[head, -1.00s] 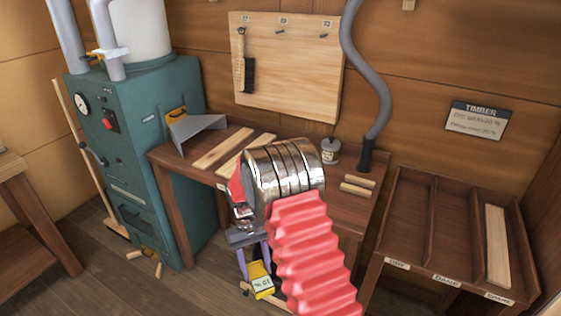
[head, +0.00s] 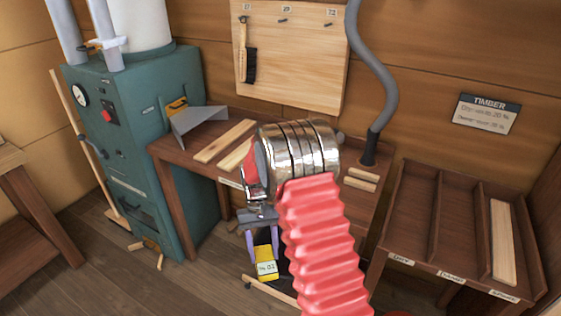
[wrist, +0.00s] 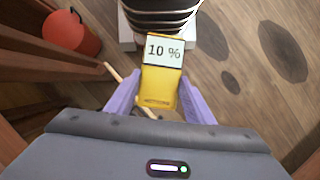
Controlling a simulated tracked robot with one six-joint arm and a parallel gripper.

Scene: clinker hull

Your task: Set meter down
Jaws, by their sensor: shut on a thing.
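The meter (head: 265,266) is a small yellow block with a white display, hanging below my arm in front of the workbench. In the wrist view the meter (wrist: 161,88) reads "10 %" and sits between the purple fingers. My gripper (wrist: 160,94) is shut on it. In the head view my gripper (head: 262,243) is partly hidden by my arm. The meter is held above the plank floor; it is not seen resting on anything.
The workbench (head: 196,131) holds timber strips (head: 224,141), a grey metal chute and a hose foot. A divided timber rack (head: 412,210) stands right, a green machine (head: 150,140) left. A red bucket (wrist: 70,34) shows in the wrist view.

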